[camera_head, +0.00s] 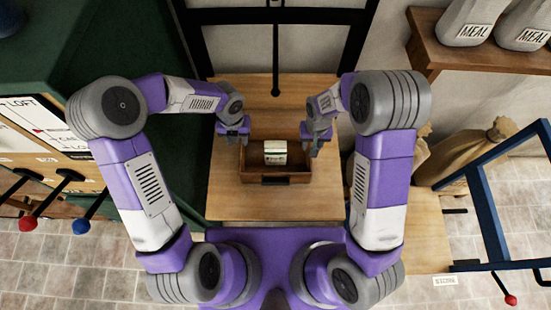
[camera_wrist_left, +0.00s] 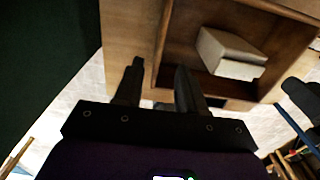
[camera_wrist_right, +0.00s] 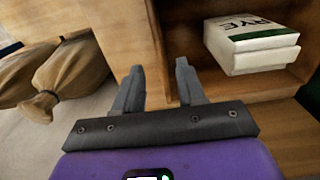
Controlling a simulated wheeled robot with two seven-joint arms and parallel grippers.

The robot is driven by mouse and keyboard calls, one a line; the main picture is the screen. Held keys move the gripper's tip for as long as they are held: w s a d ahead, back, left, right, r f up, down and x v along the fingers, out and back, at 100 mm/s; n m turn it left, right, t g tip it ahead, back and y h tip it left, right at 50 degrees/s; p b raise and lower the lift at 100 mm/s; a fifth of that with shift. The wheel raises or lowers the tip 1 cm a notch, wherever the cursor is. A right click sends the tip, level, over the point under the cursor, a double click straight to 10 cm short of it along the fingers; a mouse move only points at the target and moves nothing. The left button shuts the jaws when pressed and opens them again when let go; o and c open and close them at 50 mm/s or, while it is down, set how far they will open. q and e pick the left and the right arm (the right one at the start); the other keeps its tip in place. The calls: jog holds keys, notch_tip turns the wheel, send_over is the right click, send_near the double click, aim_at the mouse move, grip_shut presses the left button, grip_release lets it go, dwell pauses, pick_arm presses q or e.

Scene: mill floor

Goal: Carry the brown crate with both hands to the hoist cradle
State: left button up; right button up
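The brown crate (camera_head: 262,180) is an open wooden box on a light wooden table (camera_head: 230,205), with a white and green packet marked RYE (camera_wrist_right: 255,45) inside. My left gripper (camera_head: 238,141) is at the crate's left side. In the left wrist view its fingers (camera_wrist_left: 160,72) stand apart on either side of the crate's side wall. My right gripper (camera_head: 312,143) is at the right side. In the right wrist view its fingers (camera_wrist_right: 160,72) are also apart, with the side wall between them. I cannot clearly identify the hoist cradle.
A dark frame with a hanging rod (camera_head: 275,45) stands behind the table. A shelf (camera_head: 470,60) with MEAL sacks (camera_head: 472,22) is at upper right. A blue frame (camera_head: 485,205) and brown sacks (camera_head: 480,155) are at right. A green cabinet (camera_head: 120,55) and levers (camera_head: 68,176) are at left.

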notch_tip(320, 180, up, 4)
jog(key=shift+r, duration=0.1)
dwell(0.7)
